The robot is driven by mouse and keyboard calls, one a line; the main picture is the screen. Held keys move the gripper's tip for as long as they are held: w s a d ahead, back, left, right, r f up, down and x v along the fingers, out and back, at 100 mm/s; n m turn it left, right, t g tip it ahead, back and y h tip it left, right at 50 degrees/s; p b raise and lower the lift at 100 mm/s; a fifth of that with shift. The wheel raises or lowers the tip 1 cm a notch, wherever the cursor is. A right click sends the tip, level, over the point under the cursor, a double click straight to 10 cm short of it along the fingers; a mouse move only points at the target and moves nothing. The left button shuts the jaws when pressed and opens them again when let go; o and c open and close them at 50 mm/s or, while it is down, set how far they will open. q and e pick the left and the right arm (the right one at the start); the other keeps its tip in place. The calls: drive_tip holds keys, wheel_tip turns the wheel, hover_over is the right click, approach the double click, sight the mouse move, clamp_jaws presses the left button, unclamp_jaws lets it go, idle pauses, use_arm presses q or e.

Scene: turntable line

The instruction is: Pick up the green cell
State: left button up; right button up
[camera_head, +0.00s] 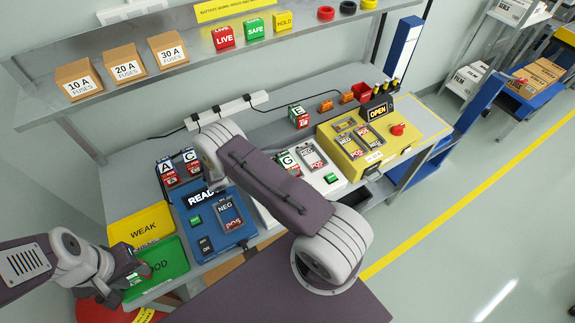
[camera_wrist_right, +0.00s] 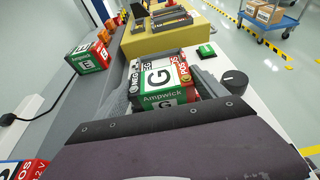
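A green, white and red cell marked G (camera_head: 288,163) stands at the white unit right of centre, partly hidden by my right arm. The right wrist view shows the G cell (camera_wrist_right: 160,80) close up, between the two grey fingers of my right gripper (camera_wrist_right: 165,95). Whether the fingers press on it is unclear. My right gripper is hidden behind the arm in the head view. Another green-and-red cell marked E (camera_head: 299,117) stands farther back, and at the left of the wrist view (camera_wrist_right: 88,55). My left gripper (camera_head: 132,275) is over the green tray, its fingers unclear.
Cells A (camera_head: 167,172) and C (camera_head: 191,163) stand behind the blue READY unit (camera_head: 190,222). A yellow WEAK tray (camera_head: 135,225) and green tray (camera_head: 170,262) lie at the left. A yellow unit (camera_head: 375,165) stands at the right. A shelf (camera_head: 120,85) with fuse boxes overhangs the back.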

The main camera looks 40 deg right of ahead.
sight(284, 162)
drive_tip(key=shift+d, duration=0.1)
drive_tip(key=c, duration=0.7)
drive_tip(key=shift+o, duration=0.2)
drive_tip(key=shift+r, duration=0.2)
wheel_tip(284, 162, up, 4)
drive_tip(key=shift+f+b, duration=0.2)
drive_tip(key=shift+b, duration=0.2)
drive_tip(key=s+d+r, duration=0.1)
drive_tip(key=s+r, duration=0.6)
drive_tip(key=s, duration=0.4)
drive_tip(key=shift+s+d+b, duration=0.3)
drive_tip(key=shift+b, duration=0.05)
